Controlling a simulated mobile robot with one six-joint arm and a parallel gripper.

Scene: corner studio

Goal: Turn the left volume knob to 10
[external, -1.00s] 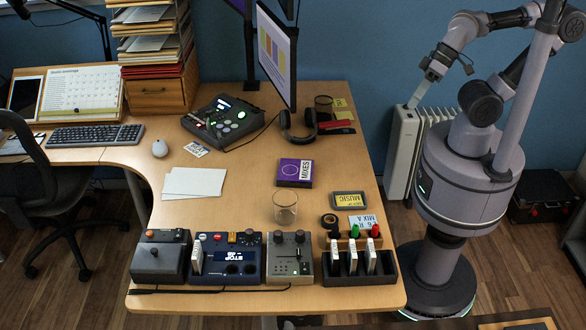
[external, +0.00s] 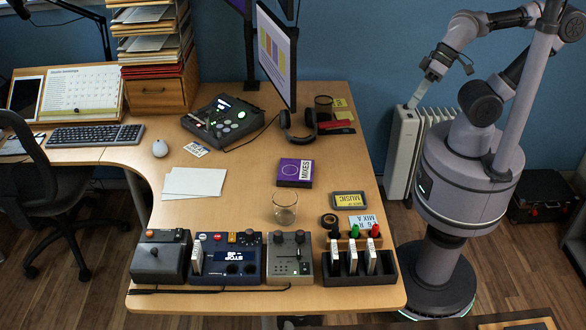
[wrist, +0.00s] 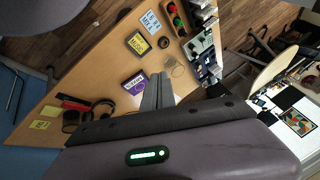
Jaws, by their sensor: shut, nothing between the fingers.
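A grey control box (external: 290,258) stands near the front edge of the desk, with two dark knobs on its upper part. The left knob (external: 278,237) is small here and I cannot read its setting or any label. In the wrist view the row of boxes (wrist: 203,55) is tiny and partly hidden. My gripper (external: 413,102) is shut and empty, pointing down above the radiator right of the desk, far from the knobs. In the wrist view my gripper (wrist: 158,88) shows its fingers together.
A clear glass (external: 285,208) stands behind. The white radiator (external: 404,150) is beneath my gripper.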

